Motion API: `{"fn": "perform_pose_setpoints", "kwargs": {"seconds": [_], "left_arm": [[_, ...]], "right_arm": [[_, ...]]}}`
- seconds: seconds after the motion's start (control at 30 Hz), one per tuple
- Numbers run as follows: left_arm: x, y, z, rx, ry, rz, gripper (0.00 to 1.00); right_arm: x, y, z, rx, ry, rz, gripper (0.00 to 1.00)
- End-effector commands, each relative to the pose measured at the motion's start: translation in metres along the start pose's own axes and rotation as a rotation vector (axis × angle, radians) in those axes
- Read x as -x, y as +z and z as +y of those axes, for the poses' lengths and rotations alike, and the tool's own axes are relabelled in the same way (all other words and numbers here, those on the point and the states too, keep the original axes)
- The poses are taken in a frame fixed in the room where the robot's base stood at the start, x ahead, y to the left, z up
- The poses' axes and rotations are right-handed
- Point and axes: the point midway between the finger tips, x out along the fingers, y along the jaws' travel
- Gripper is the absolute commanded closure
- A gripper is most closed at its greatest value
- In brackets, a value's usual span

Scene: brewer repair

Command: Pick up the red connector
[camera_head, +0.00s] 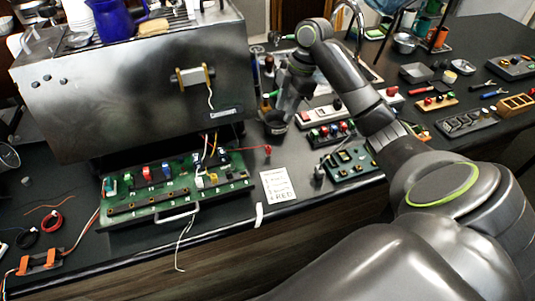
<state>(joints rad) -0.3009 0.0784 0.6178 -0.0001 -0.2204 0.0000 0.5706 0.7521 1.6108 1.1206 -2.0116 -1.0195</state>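A small red connector (267,149) shows at the end of a thin red wire, just right of the green circuit board (180,205). Another red part (148,174) stands upright on the board among blue, white and teal ones. My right arm comes in from the lower right, arches over the counter and bends down behind the board's right end. My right gripper (278,108) is small and dark there, above and beyond the red connector and apart from it. Its fingers are too unclear to tell open from shut. My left gripper is not in view.
A steel brewer (130,85) stands behind the board. A white card (280,187) marked RED lies right of it. A smaller green board (351,163) and switch panels lie further right, partly behind my arm. Loose wires (50,221) lie at left. The counter's front edge is near.

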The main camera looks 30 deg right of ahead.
Motion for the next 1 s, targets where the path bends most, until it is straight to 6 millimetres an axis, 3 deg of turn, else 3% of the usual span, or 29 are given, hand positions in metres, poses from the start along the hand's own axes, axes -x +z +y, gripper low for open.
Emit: {"fn": "perform_pose_setpoints", "kwargs": {"seconds": [0.03,0.1,0.17,0.5,0.67,0.83,1.0], "left_arm": [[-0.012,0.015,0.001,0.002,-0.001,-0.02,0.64],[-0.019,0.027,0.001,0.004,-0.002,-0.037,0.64],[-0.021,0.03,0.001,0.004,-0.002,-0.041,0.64],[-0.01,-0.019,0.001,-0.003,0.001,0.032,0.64],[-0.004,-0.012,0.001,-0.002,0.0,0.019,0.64],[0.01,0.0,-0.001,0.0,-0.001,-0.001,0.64],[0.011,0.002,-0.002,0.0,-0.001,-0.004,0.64]], "right_arm": [[-0.016,0.001,0.0,0.001,-0.001,0.002,0.6],[-0.027,0.001,0.0,0.0,0.0,0.002,0.6],[-0.041,0.0,-0.001,-0.001,-0.002,0.004,0.6],[-0.087,-0.001,-0.001,-0.002,-0.001,0.001,0.6],[-0.097,-0.001,-0.001,-0.003,-0.001,0.002,0.6],[-0.122,0.0,-0.004,-0.004,-0.003,0.002,0.6],[-0.141,0.001,-0.004,-0.002,0.0,0.001,0.6]]}}
